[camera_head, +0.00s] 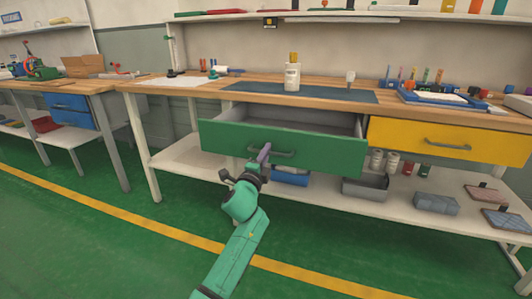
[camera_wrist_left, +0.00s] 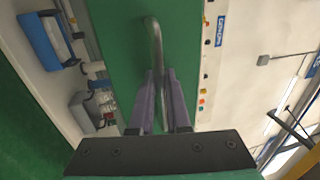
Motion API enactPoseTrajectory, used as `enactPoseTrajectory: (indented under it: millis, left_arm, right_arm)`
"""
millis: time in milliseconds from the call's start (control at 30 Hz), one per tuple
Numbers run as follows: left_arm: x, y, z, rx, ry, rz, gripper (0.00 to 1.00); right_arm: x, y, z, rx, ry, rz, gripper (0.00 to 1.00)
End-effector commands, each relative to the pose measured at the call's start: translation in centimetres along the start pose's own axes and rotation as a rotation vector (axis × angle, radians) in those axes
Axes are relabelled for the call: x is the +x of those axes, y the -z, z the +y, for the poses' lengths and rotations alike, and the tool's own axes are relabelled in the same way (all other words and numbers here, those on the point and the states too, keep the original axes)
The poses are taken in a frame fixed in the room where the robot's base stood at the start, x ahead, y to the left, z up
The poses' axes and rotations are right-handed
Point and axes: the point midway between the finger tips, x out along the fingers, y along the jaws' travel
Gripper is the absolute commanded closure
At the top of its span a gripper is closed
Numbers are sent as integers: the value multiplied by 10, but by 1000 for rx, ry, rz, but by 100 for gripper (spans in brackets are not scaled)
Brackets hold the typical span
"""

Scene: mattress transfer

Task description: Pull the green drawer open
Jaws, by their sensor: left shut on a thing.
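The green drawer (camera_head: 220,135) under the workbench is pulled out part way, and its grey inside shows in the head view. Its front also shows in the left wrist view (camera_wrist_left: 120,40). A grey bar handle (camera_head: 290,154) is fixed on the front. My right gripper is not in view.
A yellow drawer (camera_head: 450,142) beside it is closed. A white bottle (camera_head: 292,77) stands on a dark mat (camera_head: 330,94) on the benchtop above. Grey bins (camera_head: 365,187) and small jars stand on the lower shelf. The green floor (camera_head: 120,230) in front is clear.

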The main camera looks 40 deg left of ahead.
Motion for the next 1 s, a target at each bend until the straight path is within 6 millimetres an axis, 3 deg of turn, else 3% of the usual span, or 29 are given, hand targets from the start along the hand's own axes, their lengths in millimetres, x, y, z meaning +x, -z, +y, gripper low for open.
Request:
enactPoseTrajectory:
  millis: [367, 400, 433, 767, 1000]
  left_arm:
    - [0, 0, -1, 0, 2, 1, 100]
    - [0, 0, -1, 0, 2, 1, 82]
    - [0, 0, -1, 0, 2, 1, 73]
    - [-1, 0, -1, 0, 1, 1, 73]
    - [-32, 0, -1, 0, -1, 1, 73]
  right_arm:
    - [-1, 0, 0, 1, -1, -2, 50]
    - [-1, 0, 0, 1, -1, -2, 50]
    - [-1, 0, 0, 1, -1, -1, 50]
    - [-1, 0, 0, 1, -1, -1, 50]
    - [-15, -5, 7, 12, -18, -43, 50]
